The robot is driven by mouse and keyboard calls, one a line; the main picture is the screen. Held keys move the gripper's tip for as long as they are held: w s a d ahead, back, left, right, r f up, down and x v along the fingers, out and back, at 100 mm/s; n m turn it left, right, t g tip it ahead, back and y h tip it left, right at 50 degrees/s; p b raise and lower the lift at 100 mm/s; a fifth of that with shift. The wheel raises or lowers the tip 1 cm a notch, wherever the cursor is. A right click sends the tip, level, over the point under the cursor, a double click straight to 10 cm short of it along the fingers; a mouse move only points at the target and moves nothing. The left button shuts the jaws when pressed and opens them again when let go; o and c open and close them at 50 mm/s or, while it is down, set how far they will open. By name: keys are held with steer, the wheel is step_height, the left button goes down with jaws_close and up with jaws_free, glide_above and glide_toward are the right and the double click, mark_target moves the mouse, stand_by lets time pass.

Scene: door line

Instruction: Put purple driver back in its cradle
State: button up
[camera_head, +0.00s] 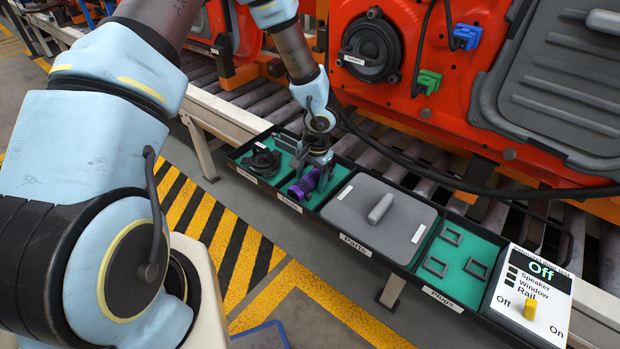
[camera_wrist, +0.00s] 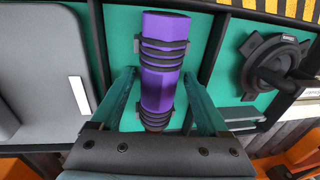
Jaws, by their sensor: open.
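The purple driver (camera_wrist: 163,85) lies in the teal-floored compartment (camera_wrist: 122,22) of the black tray. Black ribbed bands (camera_wrist: 165,50) cross it near both ends and stick out a little past its sides. I cannot tell whether these bands belong to the cradle or to the driver. In the head view the driver (camera_head: 304,186) shows just below my gripper (camera_head: 318,165). In the wrist view my gripper (camera_wrist: 160,76) is open, with one finger on each side of the driver and gaps between. The cradle is not clearly seen apart from the driver.
A grey lidded section (camera_head: 350,215) is to the right, then a teal section (camera_head: 440,262) with black frames and a switch panel (camera_head: 533,290). A black round part (camera_head: 262,160) lies in the left compartment. Orange door panels (camera_head: 430,60) stand behind on rollers, with a hanging black cable.

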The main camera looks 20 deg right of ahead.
steer(key=shift+s+d, duration=0.1)
stand_by(0.3)
step_height(320, 180, up, 11)
steer(key=s, duration=0.2)
steer(key=a+r+n, duration=0.3)
steer(key=a+r, duration=0.1)
steer(key=a, duration=0.6)
steer(key=s+a+r+n, duration=0.1)
steer(key=a+r+n, duration=0.3)
steer(key=a, duration=0.6)
steer(key=a+r+n, duration=0.4)
steer(key=a+r, duration=0.1)
steer(key=a, duration=0.5)
steer(key=shift+s+a+h+b, duration=0.25)
steer(key=shift+s+h+b, duration=0.05)
steer(key=shift+b, duration=0.05)
steer(key=shift+o, duration=0.3)
